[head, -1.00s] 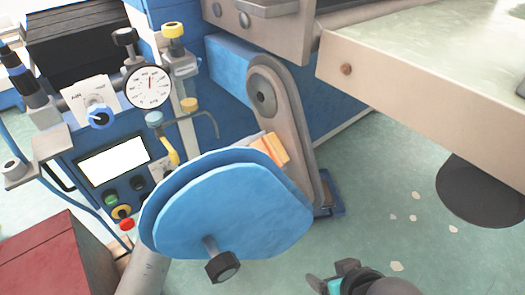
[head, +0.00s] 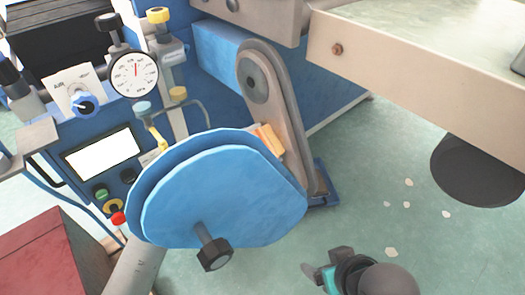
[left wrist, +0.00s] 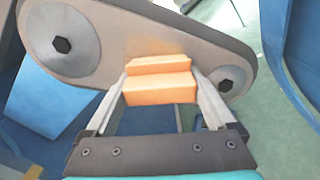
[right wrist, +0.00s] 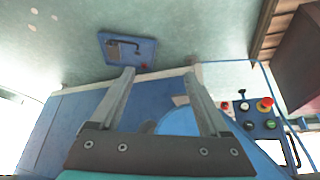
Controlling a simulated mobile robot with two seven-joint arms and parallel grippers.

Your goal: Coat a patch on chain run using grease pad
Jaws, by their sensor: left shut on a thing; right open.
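The chain run appears as a long grey arm with rounded ends and hex bolts (head: 287,118); it also fills the upper left wrist view (left wrist: 150,35). The orange block, the grease pad (left wrist: 160,88), is clamped between the fingertips of my left gripper (left wrist: 160,78), against or just in front of the chain run's flat face; contact is unclear. In the head view, part of the pad (head: 271,140) shows beside the chain run, and the gripper is mostly hidden behind a blue cover. My right gripper (head: 317,275) is open and empty at the bottom, also in its wrist view (right wrist: 160,90).
The large blue round cover (head: 225,190) with a black knob (head: 214,254) stands in front of the chain run. A control panel with gauge (head: 134,77) is at left. A pale worktable (head: 430,75) overhangs at right. A red box (head: 35,255) is at lower left.

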